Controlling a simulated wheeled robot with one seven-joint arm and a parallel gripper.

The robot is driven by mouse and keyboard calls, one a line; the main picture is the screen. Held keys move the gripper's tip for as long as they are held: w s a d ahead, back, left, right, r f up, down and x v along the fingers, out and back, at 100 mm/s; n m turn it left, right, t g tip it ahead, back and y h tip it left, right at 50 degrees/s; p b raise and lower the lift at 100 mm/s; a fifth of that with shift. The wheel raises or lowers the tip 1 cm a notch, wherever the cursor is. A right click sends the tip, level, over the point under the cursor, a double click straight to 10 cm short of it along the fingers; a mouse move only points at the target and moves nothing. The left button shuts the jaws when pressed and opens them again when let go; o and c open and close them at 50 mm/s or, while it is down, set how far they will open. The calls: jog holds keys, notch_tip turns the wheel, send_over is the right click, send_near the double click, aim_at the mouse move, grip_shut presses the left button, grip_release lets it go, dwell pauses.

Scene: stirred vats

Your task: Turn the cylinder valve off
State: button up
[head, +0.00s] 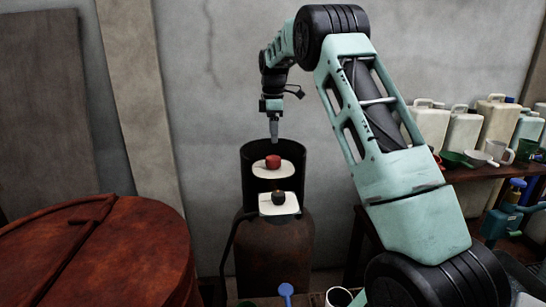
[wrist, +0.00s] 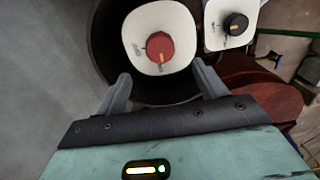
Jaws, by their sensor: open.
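The gas cylinder (head: 275,250) is rusty brown and stands upright against the wall, with a dark open collar around its top. A red knob (head: 273,161) sits on a white plate inside the collar; it also shows in the wrist view (wrist: 159,47) with an orange mark on it. A black knob (head: 279,197) on a second white plate is nearer the front; it shows at the upper right of the wrist view (wrist: 236,24). My gripper (head: 274,138) is above the collar. In the wrist view its open fingers (wrist: 162,88) are apart, with the red knob ahead between them, not touched.
A large rusty vat lid (head: 130,245) stands at the left. A shelf at the right holds several jugs (head: 463,130) and cups. A blue spoon-like thing (head: 286,291) and a white mug (head: 339,297) are at the bottom. The wall is close behind the cylinder.

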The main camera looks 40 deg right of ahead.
aim_at(273, 158)
notch_tip(273, 158, down, 10)
jog(key=p, duration=0.2)
jog(key=shift+p, duration=0.3)
jog(key=c, duration=1)
